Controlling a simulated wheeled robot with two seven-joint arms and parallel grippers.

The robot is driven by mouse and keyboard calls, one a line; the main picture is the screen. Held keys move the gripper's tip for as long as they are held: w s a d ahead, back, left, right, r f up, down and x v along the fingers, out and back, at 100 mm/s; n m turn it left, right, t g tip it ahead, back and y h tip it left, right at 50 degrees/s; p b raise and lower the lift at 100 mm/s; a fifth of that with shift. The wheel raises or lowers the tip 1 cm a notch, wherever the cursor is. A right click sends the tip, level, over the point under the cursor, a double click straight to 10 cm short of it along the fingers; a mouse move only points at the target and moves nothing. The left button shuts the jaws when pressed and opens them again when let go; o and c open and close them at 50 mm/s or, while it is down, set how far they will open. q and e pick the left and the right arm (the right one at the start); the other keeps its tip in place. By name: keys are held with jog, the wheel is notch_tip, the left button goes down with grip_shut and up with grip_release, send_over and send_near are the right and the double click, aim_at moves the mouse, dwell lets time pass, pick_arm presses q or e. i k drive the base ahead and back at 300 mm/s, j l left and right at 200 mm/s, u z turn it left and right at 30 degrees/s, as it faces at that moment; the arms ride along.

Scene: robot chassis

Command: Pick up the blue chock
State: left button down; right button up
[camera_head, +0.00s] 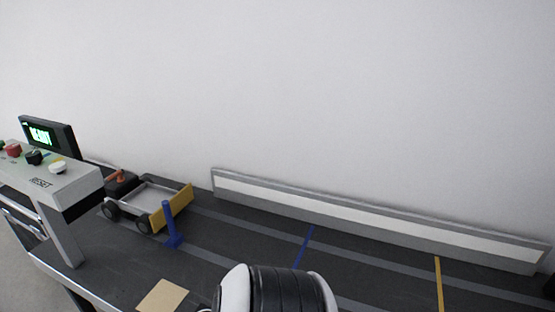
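The blue chock (173,240) stands on the dark table at the left, with a thin upright blue post rising from its base. It is in front of the yellow plate (172,208) at the end of a small wheeled cart (148,202), and I cannot tell whether they touch. Neither of my grippers shows in the head view. A rounded black and white link of mine fills the bottom middle, to the right of the chock, and hides the table behind it.
A console (62,182) with buttons and a lit screen (41,136) stands at the left. A tan square (162,297) lies at the front edge. A grey and white rail (370,220) runs along the back. Blue and yellow lines mark the mostly clear right side.

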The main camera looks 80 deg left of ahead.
aim_at(176, 238)
jog(key=u, duration=0.9)
jog(key=l+u, duration=0.1)
jog(key=u, duration=1.65)
jog(key=k+u, duration=0.1)
jog(key=u, duration=0.8)
jog(key=j+z, duration=0.15)
jog(key=z, duration=0.25)
jog(key=j+z, duration=0.2)
jog(key=z, duration=0.2)
jog(key=j+z, duration=0.2)
jog(key=z, duration=0.15)
jog(key=j+z, duration=0.2)
jog(key=z, duration=0.2)
